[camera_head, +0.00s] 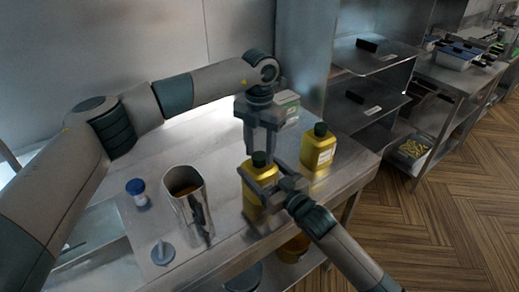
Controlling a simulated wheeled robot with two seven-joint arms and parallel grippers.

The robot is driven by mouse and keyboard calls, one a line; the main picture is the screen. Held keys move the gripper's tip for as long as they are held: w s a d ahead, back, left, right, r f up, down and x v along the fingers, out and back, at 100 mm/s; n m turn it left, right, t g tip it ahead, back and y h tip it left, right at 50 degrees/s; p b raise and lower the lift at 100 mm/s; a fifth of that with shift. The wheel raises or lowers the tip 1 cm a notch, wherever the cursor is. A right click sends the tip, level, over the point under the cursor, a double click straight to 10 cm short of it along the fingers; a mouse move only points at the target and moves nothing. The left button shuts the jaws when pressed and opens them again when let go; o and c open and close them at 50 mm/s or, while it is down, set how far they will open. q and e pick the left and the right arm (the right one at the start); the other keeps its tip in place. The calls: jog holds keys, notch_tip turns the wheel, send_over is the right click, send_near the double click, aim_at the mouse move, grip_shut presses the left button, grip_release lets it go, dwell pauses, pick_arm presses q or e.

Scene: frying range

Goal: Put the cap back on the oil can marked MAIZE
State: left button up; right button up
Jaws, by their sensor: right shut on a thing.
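A yellow oil can (252,196) stands on the steel table, with a dark green cap (259,158) at its top. I cannot tell if the cap is fully seated. My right gripper (262,190) is shut on this can from the near right side. My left gripper (259,146) points down just above the cap, its fingers apart; contact with the cap is unclear. A second yellow can (318,150) with a dark green cap stands to the right, its label too small to read. I cannot read MAIZE on either can.
A tall steel container (184,198) stands left of the held can. A blue-lidded shaker (137,191) and a blue-grey item with a round base (162,252) are further left. Steel shelves (375,58) are at right.

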pick_arm(q)
jog(key=shift+o, duration=0.9)
jog(key=shift+r, duration=0.1)
notch_tip(320, 180, up, 12)
pick_arm(e)
jog(key=o, duration=2.2)
